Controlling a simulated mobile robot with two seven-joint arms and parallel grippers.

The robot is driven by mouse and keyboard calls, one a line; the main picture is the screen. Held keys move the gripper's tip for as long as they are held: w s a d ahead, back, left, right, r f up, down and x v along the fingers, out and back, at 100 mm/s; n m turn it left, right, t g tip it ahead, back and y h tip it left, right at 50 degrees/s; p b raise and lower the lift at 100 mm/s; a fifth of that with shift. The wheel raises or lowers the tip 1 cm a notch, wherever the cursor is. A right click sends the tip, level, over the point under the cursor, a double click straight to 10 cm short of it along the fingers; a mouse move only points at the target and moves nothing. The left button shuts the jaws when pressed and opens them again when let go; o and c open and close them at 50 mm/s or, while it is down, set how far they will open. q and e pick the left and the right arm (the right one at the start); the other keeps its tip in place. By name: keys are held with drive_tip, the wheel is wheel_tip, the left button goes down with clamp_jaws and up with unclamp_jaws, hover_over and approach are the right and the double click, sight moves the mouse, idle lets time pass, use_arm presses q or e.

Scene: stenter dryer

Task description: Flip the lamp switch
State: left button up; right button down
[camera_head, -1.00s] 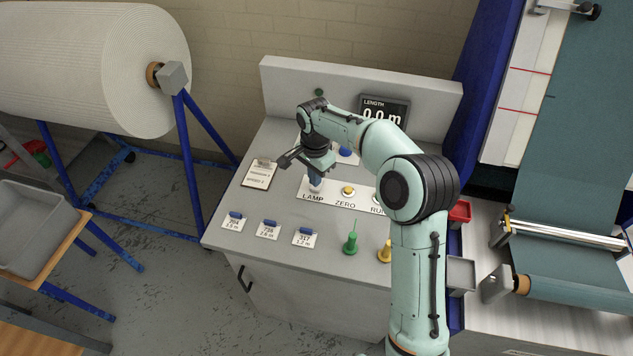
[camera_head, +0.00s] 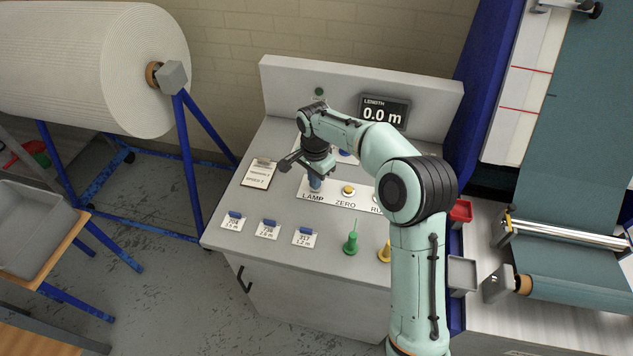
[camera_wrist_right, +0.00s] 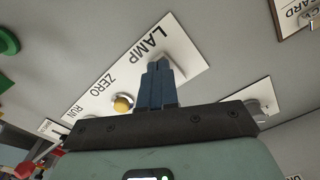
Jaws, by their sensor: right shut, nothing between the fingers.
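The white control panel (camera_head: 336,200) marked LAMP, ZERO and RUN lies on the grey console top. My right gripper (camera_head: 315,187) points down at the LAMP end of the panel, its blue fingers together and empty. In the right wrist view the closed fingers (camera_wrist_right: 158,70) reach to the panel (camera_wrist_right: 130,72) just beside the LAMP label. The lamp switch itself is hidden behind the fingers, so its position and any contact cannot be told. The yellow ZERO button (camera_head: 348,190) is right of the gripper. My left gripper is not in view.
A clipboard (camera_head: 258,174) lies left of the panel. Several tags with blue pieces lie along the front, by a green spool-like piece (camera_head: 350,243) and a yellow one (camera_head: 384,252). The length display (camera_head: 384,112) reads 0.0 m.

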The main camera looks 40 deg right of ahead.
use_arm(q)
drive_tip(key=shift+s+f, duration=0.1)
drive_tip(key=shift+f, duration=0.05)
use_arm(e)
drive_tip(key=shift+f, duration=0.25)
drive_tip(key=shift+r+p, duration=1.8)
drive_tip(key=shift+r, duration=1.8)
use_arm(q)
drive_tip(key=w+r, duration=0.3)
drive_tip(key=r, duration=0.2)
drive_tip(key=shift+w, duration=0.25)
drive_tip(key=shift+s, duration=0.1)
use_arm(e)
drive_tip(key=shift+f, duration=0.1)
